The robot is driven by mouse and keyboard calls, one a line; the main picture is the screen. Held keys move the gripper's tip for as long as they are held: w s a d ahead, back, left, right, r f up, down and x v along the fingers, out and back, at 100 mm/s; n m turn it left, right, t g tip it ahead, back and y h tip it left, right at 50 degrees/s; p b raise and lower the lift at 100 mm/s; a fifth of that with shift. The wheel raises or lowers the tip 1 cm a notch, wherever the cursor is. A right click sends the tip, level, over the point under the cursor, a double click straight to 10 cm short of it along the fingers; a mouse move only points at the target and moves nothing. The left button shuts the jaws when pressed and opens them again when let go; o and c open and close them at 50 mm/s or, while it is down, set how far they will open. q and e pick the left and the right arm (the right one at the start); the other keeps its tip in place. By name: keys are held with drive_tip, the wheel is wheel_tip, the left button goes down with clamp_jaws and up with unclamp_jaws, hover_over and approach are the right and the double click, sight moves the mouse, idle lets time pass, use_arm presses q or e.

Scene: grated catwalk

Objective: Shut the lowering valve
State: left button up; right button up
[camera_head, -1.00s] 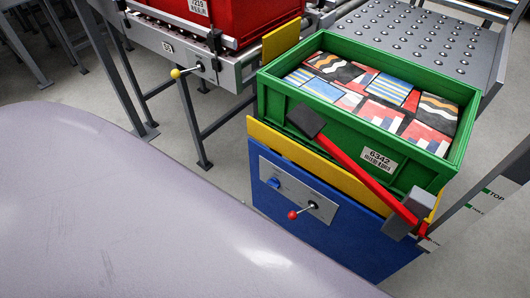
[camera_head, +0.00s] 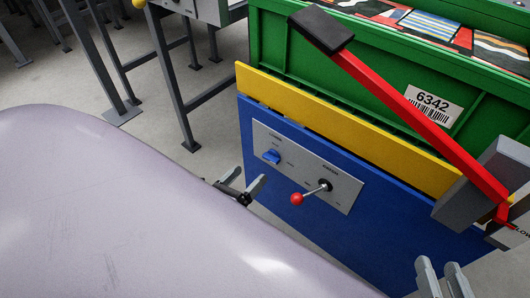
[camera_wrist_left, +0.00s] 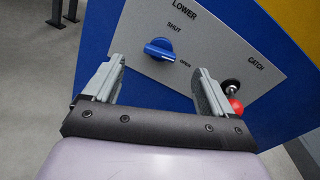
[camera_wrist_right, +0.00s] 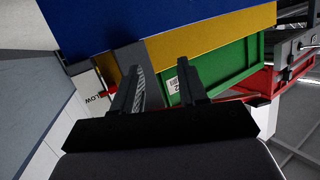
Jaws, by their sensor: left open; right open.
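The lowering valve is a blue knob (camera_head: 272,157) on a grey panel (camera_head: 340,192) on the blue front of the lift unit. In the left wrist view the knob (camera_wrist_left: 160,48) sits under the words LOWER and SHUT, its bar slanting down toward OPEN. My left gripper (camera_head: 246,181) is open, in front of the panel, below and left of the knob. In its wrist view the knob is ahead between the fingers, apart from them. My right gripper (camera_head: 440,264) is open and empty at the lower right; its wrist view shows the unit's side.
A red-knobbed CATCH lever (camera_head: 297,198) sticks out right of the valve, close to the left gripper's right finger. A red bar with a black pad (camera_head: 322,28) slants across the green crate (camera_head: 380,80). A yellow board (camera_head: 340,125) runs below the crate.

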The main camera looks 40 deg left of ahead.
sight(269, 160)
use_arm(q)
drive_tip(key=w+m+b, duration=0.1)
drive_tip(key=w, duration=0.1)
drive_tip(key=w+f+b, duration=0.1)
drive_tip(key=w, duration=0.2)
drive_tip(key=w+m+b, duration=0.1)
drive_tip(key=w, duration=0.2)
drive_tip(key=shift+d+f+m+h, duration=0.3)
drive_tip(key=shift+d+f+h, duration=0.05)
drive_tip(key=shift+h, duration=0.05)
use_arm(e)
drive_tip(key=shift+d+f+n+t, duration=0.1)
drive_tip(key=shift+f+n+t, duration=0.2)
drive_tip(key=shift+n+t, duration=0.15)
use_arm(q)
drive_tip(key=c, duration=1.1)
drive_tip(key=shift+o, duration=0.2)
